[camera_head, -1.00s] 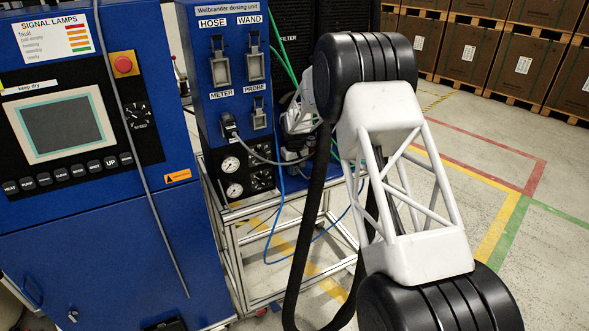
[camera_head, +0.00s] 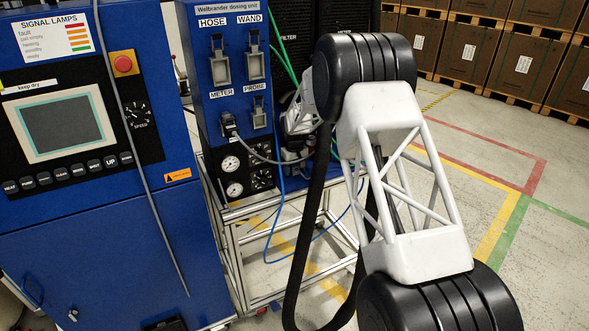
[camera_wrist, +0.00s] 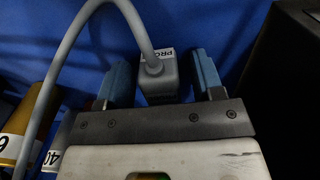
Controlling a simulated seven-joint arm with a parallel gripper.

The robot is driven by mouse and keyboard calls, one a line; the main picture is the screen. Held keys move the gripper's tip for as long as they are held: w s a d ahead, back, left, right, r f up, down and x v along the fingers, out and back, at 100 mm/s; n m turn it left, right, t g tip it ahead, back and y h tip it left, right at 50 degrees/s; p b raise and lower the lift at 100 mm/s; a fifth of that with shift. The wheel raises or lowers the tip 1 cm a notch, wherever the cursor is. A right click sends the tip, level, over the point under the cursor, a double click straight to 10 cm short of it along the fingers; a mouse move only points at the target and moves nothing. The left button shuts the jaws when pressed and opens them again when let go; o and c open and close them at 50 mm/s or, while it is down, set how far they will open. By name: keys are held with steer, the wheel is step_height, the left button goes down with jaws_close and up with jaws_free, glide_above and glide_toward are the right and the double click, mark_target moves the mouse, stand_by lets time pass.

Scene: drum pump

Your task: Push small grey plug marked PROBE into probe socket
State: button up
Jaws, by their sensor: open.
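The small grey plug (camera_wrist: 157,78) with a white label, partly reading PRO, is in the wrist view against a blue surface. A grey cable loops up from it and down to the left. My gripper (camera_wrist: 160,80) has its two blue-padded fingers on either side of the plug, with visible gaps, so it is open around the plug and not closed on it. In the head view the probe socket (camera_head: 259,117) sits under the PROBE sign on the blue dosing unit (camera_head: 205,60) and looks empty. My gripper is hidden there behind my arm.
A black hose, green lines and a blue line hang near the metal frame (camera_head: 270,300).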

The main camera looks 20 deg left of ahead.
steer(key=r, duration=0.6)
steer(key=shift+w+r, duration=0.3)
steer(key=shift+r, duration=0.6)
stand_by(0.3)
